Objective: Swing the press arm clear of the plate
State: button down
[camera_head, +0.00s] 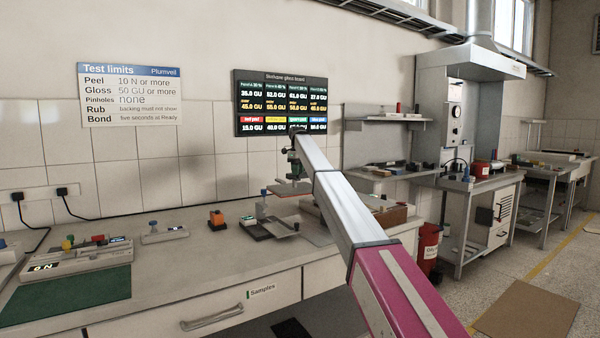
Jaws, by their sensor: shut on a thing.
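My arm reaches from the lower right to the bench. My gripper (293,172) is small and dark at its far end, pointing down and shut.
A cardboard-brown box (392,216) sits right of my arm. A wall screen (281,103) hangs behind. The bench front is clear.

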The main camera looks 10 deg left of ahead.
dwell(0.3)
jog(key=c, duration=0.9)
grip_release()
notch_tip(320, 180, up, 11)
jog(key=shift+f, duration=0.1)
